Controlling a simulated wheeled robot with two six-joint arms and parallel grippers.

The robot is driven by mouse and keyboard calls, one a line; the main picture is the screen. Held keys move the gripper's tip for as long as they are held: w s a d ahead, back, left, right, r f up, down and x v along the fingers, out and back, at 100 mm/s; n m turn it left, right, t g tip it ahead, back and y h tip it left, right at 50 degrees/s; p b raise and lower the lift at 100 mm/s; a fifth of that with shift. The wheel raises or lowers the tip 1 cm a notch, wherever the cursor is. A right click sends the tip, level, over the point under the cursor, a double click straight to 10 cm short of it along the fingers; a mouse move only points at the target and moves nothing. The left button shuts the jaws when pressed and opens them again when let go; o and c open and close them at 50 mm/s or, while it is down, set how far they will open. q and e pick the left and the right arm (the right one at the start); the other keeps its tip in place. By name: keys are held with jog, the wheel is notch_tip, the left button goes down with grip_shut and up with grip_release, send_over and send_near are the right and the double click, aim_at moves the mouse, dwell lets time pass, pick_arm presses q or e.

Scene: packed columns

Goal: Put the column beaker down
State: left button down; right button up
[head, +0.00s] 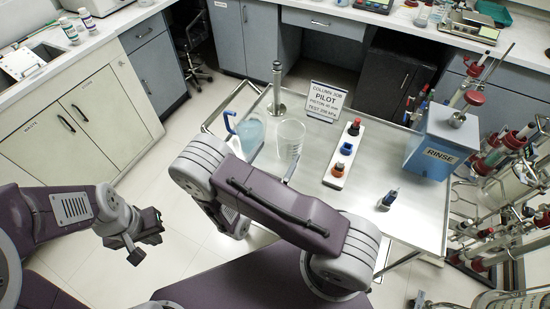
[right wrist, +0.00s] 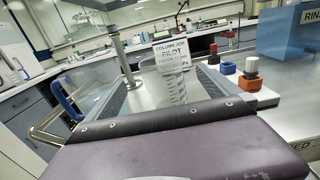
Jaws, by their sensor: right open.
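The clear glass beaker (head: 290,137) stands upright on the steel cart top (head: 385,165), in front of the sign. In the right wrist view a clear graduated glass (right wrist: 172,87), which looks like the same beaker, shows between the jaws. My right gripper (right wrist: 163,82) is open, its dark pads on either side of the glass; I cannot tell whether they touch it. My left gripper (head: 140,243) hangs over the floor at the left, away from the cart, holding nothing I can see.
A blue-handled jug (head: 249,134) stands left of the beaker. A metal post (head: 277,90) and a sign (head: 325,100) stand behind. A white strip with capped items (head: 343,158), a small dark-blue item (head: 389,199) and the blue RINSE box (head: 441,143) lie to the right. Bare steel shows between them.

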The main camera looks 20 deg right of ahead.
jog(key=s+d+f+m+g+y, duration=0.1)
jog(key=s+d+m+g+y, duration=0.15)
jog(key=s+m+g, duration=0.6)
jog(key=s+d+m+g+y, duration=0.2)
jog(key=s+d+m+g, duration=0.1)
jog(key=s+m+g, duration=0.5)
jog(key=w+a+r+m+t+y, duration=0.1)
jog(key=w+a+m+t+y, duration=0.3)
jog(key=a+m+t+y, duration=0.2)
jog(key=a+m+y, duration=0.2)
jog(key=m+y, duration=0.1)
jog(key=m, duration=0.1)
jog(key=shift+w+r, duration=0.25)
jog(key=shift+r, duration=0.05)
jog(key=shift+d, duration=0.1)
